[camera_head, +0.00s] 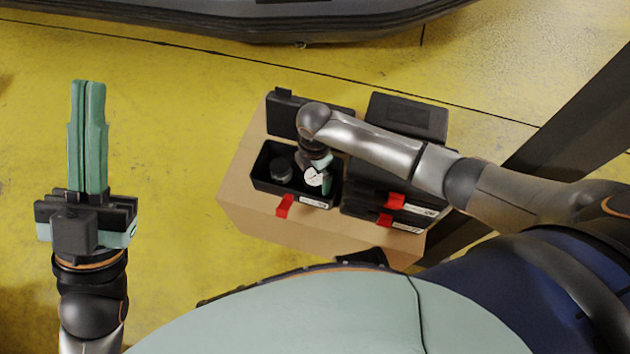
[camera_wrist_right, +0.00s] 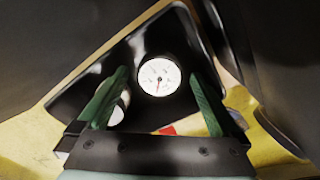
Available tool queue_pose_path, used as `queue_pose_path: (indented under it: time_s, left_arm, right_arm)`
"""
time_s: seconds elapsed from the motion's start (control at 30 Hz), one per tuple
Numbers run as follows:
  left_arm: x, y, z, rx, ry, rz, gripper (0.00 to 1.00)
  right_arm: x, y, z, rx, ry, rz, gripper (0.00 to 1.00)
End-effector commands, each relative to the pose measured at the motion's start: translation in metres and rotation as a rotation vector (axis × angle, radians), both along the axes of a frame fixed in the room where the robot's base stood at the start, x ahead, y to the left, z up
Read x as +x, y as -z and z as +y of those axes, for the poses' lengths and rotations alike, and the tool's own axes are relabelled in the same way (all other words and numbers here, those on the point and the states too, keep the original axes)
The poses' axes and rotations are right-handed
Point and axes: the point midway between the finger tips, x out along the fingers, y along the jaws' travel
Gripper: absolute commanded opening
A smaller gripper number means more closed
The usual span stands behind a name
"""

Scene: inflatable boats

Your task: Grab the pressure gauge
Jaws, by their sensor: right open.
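The pressure gauge (camera_head: 316,177) has a round white dial and lies in an open black case (camera_head: 263,162) on a cardboard box. In the right wrist view the dial (camera_wrist_right: 159,77) faces the camera, with a red needle. My right gripper (camera_wrist_right: 158,85) is open, its green fingers on either side of the dial, apart from it in the picture. In the head view my right gripper (camera_head: 321,172) is over the case, mostly hidden by its own arm. My left gripper (camera_head: 88,85) is off to the left above the floor, its green fingers close together and seemingly empty.
The cardboard box (camera_head: 240,190) stands on a yellow floor. Closed black cases (camera_head: 407,115) with red latches (camera_head: 395,201) lie right of the open case. A dark round part (camera_head: 281,170) lies in the open case. A grey inflatable boat (camera_head: 250,25) is at the back.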

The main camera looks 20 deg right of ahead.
Motion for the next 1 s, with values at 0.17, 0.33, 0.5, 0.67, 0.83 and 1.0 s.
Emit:
queue_pose_path:
  time_s: [0.17, 0.33, 0.5, 0.67, 0.83, 1.0]
  left_arm:
    - [0.0000, 0.0006, -0.0009, 0.004, 0.000, 0.000, 0.00]
    - [-0.0001, 0.0005, -0.0009, 0.003, 0.001, 0.000, 0.00]
    - [-0.0002, 0.0005, -0.0010, 0.002, 0.000, 0.000, 0.00]
    - [-0.0002, 0.0005, -0.0010, 0.001, 0.001, 0.000, 0.00]
    - [-0.0001, 0.0004, -0.0010, 0.001, 0.001, 0.000, 0.00]
    - [-0.0002, 0.0003, -0.0010, 0.001, 0.001, 0.000, 0.00]
  right_arm:
    - [0.0003, 0.0010, 0.0003, 0.001, 0.000, -0.002, 1.00]
    - [0.0003, 0.0008, 0.0002, 0.001, 0.000, -0.001, 0.85]
    - [0.0003, 0.0008, 0.0001, 0.000, 0.000, -0.001, 0.66]
    - [0.0003, 0.0008, 0.0000, 0.000, 0.000, -0.001, 0.48]
    - [0.0003, 0.0008, -0.0001, 0.000, 0.000, -0.001, 0.29]
    - [0.0004, 0.0008, -0.0002, 0.000, 0.000, -0.001, 0.10]
